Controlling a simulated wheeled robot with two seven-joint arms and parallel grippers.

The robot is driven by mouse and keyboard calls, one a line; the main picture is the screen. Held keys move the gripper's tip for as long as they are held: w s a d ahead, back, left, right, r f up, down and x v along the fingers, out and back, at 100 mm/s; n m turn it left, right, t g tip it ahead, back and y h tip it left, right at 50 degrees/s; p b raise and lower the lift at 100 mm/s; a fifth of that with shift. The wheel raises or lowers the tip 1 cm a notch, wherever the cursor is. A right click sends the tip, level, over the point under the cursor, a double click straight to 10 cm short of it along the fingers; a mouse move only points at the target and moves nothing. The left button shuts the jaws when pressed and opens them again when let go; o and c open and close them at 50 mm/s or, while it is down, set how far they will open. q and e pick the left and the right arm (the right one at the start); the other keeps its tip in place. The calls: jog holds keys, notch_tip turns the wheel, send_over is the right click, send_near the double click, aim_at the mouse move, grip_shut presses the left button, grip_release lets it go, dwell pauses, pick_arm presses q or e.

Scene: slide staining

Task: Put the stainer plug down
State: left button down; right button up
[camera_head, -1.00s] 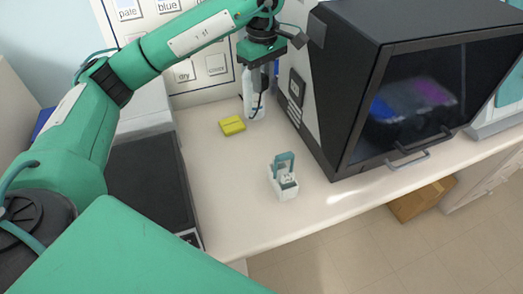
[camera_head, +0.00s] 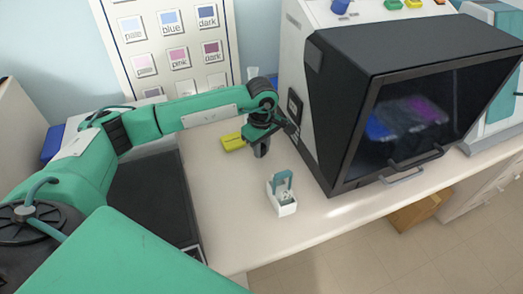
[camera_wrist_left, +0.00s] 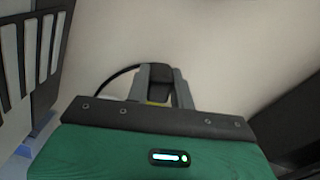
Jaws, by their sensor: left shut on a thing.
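My left gripper (camera_head: 262,150) is low over the bench, just left of the black-hooded stainer (camera_head: 345,80). In the left wrist view its two grey fingers (camera_wrist_left: 158,90) are shut on a dark block, the plug (camera_wrist_left: 159,73). A black cord (camera_wrist_left: 112,78) curves away to the left beside it. The pale bench surface shows beyond the plug; I cannot tell whether the plug touches it. In the head view the plug is mostly hidden by the gripper. My right gripper is not in view.
A yellow block (camera_head: 232,142) lies left of the gripper. A white holder with a teal handle (camera_head: 282,195) stands in front of it. A dark flat panel (camera_head: 150,205) is at the left. The bench between (camera_head: 230,215) is clear.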

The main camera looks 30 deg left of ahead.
pick_arm(q)
notch_tip(320, 180, down, 2)
jog(key=shift+f, duration=0.25)
jog(key=shift+f+b, duration=0.6)
jog(key=shift+b, duration=0.05)
jog(key=c, duration=1.2)
grip_release()
